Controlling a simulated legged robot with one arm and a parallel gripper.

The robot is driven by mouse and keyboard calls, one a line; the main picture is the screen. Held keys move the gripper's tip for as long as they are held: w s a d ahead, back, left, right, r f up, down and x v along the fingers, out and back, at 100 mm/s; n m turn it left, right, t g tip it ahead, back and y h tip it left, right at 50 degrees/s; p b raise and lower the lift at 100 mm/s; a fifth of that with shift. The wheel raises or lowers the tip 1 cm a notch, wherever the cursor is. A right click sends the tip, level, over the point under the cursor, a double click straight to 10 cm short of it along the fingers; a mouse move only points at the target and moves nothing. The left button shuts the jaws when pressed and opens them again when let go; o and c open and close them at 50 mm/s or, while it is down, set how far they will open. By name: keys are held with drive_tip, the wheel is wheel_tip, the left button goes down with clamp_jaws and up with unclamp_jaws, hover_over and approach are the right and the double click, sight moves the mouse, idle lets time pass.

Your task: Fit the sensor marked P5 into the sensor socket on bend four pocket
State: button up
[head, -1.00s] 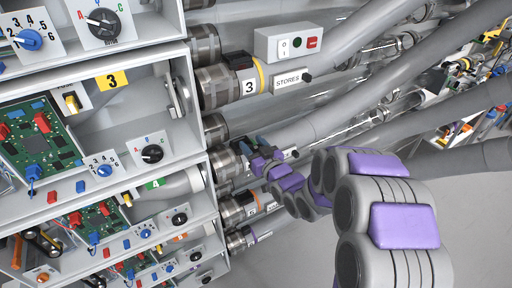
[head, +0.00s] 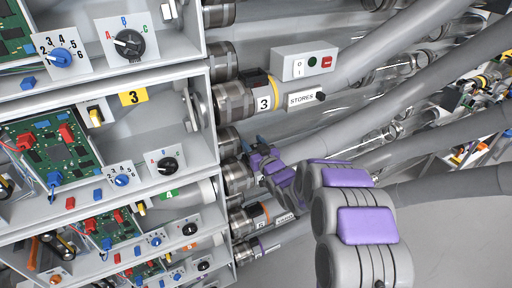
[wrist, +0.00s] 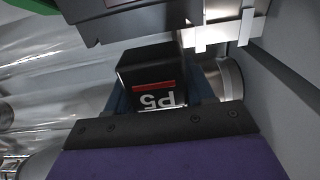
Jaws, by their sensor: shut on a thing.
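The sensor marked P5 (wrist: 155,98) is a black block with a red stripe and white lettering that reads upside down in the wrist view. My gripper (wrist: 160,90) is shut on it, with dark blue fingers at its sides. In the head view my gripper (head: 262,160) is beside the metal pipe collars at the rack's right edge, near the green 4 label (head: 170,193). A dark grey block (wrist: 130,22) is just beyond the sensor in the wrist view, apparently apart from it. I cannot tell which part is the socket of bend four.
The pipe collar marked 3 (head: 235,100) and the STORES plate (head: 302,99) lie above my gripper. A switch box (head: 304,62) sits higher. The rack (head: 185,83) with circuit boards is at left. Grey tubes (head: 390,90) cross at right. Lower collars (head: 245,220) sit close below.

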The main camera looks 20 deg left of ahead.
drive_tip(key=shift+x, duration=0.8)
drive_tip(key=shift+f, duration=1.3)
drive_tip(key=shift+f, duration=0.15)
drive_tip(key=o, duration=1.1)
drive_tip(key=p+v, duration=0.1)
drive_tip(key=v, duration=1.6)
drive_tip(key=shift+s+d+f+p, duration=0.1)
drive_tip(key=shift+d+f+p, duration=0.05)
drive_tip(key=shift+p, duration=0.25)
